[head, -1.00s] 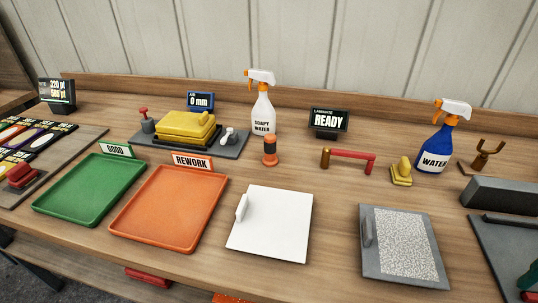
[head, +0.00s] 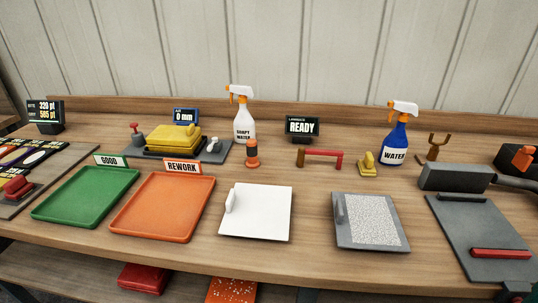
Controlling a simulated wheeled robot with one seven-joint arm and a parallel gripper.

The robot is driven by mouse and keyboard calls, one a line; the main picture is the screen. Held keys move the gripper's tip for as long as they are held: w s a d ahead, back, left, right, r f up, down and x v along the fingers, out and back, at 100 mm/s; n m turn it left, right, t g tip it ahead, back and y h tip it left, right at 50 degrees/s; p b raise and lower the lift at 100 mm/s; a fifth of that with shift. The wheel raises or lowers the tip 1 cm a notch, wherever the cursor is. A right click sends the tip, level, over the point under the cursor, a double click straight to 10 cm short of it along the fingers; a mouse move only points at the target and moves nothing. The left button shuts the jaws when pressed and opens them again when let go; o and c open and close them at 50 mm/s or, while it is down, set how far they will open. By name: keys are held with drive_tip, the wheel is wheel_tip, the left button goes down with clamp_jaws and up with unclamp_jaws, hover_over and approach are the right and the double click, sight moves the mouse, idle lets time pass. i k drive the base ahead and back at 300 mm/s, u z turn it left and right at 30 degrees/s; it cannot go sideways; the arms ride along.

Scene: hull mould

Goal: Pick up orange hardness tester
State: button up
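The orange hardness tester (head: 252,161) appears to be the small upright cylinder with an orange body, a black band and an orange top. It stands on the wooden bench in the head view, in front of the soapy water bottle (head: 243,125) and behind the white board (head: 262,212). Nothing covers it. My gripper is not in view, so I cannot see whether it is open or shut.
A green tray (head: 85,196) and an orange tray (head: 160,208) lie to the left. A grey base with a yellow block (head: 172,139) stands left of the tester. A red-barred handle (head: 322,153) stands to its right. A grey textured board (head: 370,222) lies front right.

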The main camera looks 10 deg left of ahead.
sight(252, 163)
drive_tip(key=z, duration=2.1)
drive_tip(key=k, duration=1.35)
drive_tip(key=u, duration=2.25)
drive_tip(key=i, duration=0.85)
drive_tip(key=u, duration=0.05)
